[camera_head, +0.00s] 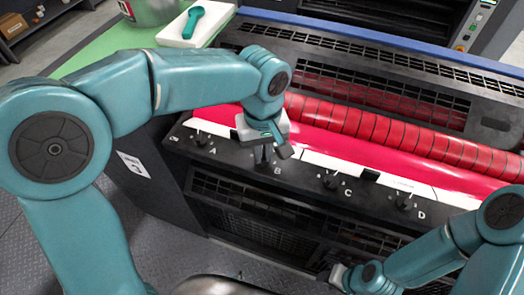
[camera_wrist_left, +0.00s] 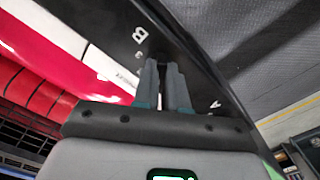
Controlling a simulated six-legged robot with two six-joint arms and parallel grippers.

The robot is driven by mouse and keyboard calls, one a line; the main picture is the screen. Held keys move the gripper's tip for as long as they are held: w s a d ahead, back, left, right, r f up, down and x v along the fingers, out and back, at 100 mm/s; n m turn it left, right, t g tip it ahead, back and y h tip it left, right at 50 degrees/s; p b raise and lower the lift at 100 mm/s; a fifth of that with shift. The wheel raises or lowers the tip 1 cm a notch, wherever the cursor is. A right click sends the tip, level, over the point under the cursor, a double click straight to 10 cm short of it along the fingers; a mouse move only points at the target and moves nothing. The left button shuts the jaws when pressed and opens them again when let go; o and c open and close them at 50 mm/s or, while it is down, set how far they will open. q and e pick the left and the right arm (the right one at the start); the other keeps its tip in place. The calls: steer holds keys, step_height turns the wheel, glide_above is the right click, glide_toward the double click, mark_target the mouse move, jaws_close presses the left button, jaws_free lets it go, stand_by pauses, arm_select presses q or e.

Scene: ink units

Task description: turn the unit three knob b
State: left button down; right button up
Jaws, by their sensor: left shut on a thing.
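Knob B (camera_head: 264,158) is a small dark knob on the black front panel (camera_head: 300,178), just left of the white letter B. My left gripper (camera_head: 268,148) comes down on it from above and is shut on it, hiding most of the knob. In the left wrist view the two grey fingers (camera_wrist_left: 164,80) close around the dark knob (camera_wrist_left: 160,58), with letter B above left and letter A at right. A side label (camera_head: 134,164) on the unit reads 3. My right gripper (camera_head: 338,277) is low in the head view, away from the knobs; its fingers are unclear.
Knob A (camera_head: 202,138) is left of B; knob C (camera_head: 330,182) and knob D (camera_head: 404,202) are to the right. Behind the panel lies a red ink roller (camera_head: 380,132).

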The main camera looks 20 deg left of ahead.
arm_select(q)
steer(key=n+b, duration=0.1)
steer(key=n, duration=0.3)
steer(key=shift+w+r+n, duration=0.1)
steer(key=shift+n, duration=1.8)
steer(key=shift+w+r+n, duration=0.1)
steer(key=shift+n, duration=0.2)
steer(key=c, duration=1.2)
jaws_free()
steer(key=shift+d, duration=0.1)
step_height(320, 180, up, 16)
steer(key=shift+r+p, duration=0.15)
steer(key=shift+p, duration=0.75)
steer(key=shift+s, duration=0.25)
